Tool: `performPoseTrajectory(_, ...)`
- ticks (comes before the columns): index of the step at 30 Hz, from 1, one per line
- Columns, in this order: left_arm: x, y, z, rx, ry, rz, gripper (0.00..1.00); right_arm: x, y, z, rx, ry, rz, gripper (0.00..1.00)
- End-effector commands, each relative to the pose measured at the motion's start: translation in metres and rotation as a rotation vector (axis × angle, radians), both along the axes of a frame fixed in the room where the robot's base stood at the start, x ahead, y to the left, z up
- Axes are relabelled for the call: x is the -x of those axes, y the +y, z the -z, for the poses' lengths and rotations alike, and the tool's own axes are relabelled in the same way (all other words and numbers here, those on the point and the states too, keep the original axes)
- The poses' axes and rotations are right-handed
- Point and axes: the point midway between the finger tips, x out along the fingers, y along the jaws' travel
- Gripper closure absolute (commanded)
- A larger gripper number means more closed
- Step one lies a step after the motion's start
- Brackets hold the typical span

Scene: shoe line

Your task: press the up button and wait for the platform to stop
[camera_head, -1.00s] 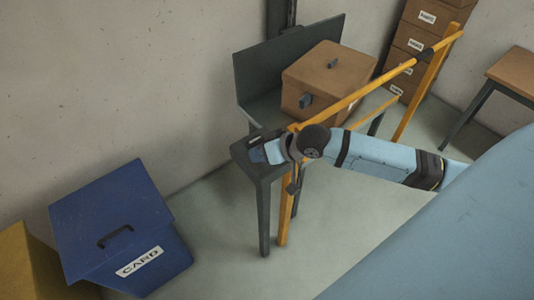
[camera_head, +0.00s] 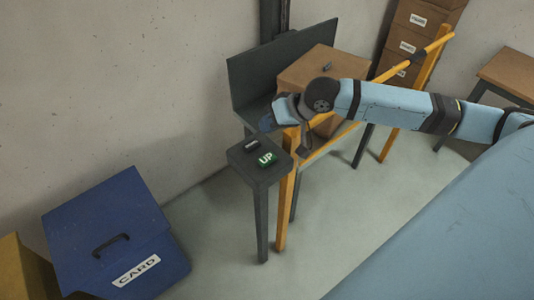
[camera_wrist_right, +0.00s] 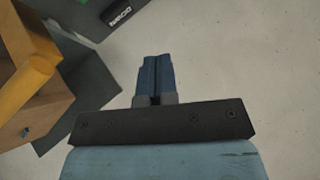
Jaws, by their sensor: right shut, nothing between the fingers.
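The green UP button (camera_head: 266,158) and a dark button (camera_head: 251,144) sit on top of a grey control post (camera_head: 262,215). My right gripper (camera_head: 266,124) is shut and empty, above and beyond the post, apart from the UP button. In the wrist view its blue fingers (camera_wrist_right: 155,75) are together over bare floor. A dark labelled button (camera_wrist_right: 120,13) and a sliver of green (camera_wrist_right: 82,2) show at the top there. The grey platform (camera_head: 255,107) carries a brown box (camera_head: 303,74), partly hidden by my right arm. My left gripper is out of view.
A yellow rail (camera_head: 288,195) stands beside the post and runs in front of the platform. A blue CARD bin (camera_head: 110,215) is at lower left. Brown drawers (camera_head: 413,35) and a table (camera_head: 508,70) stand at the back right.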

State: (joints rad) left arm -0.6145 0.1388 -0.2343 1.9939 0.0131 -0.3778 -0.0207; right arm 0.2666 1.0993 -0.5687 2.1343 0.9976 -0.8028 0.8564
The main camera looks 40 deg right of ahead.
Motion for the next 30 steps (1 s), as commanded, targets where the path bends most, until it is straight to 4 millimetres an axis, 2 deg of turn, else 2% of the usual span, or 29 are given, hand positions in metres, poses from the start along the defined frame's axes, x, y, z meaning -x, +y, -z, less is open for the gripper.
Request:
performPoseTrajectory(8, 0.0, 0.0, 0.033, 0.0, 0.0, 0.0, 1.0, 0.0, 0.0, 0.027, 0.0, -0.001, 0.0, 1.0)
performPoseTrajectory(18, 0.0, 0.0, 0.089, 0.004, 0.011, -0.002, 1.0, 0.0, 0.0, 0.068, 0.001, -0.001, -0.001, 1.0)
performPoseTrajectory(25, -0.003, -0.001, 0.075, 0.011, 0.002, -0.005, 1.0, 0.0, 0.0, 0.083, 0.0, 0.001, 0.0, 1.0)
performPoseTrajectory(30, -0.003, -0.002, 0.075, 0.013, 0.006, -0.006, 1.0, 0.0, 0.0, 0.086, 0.0, 0.0, 0.0, 1.0)
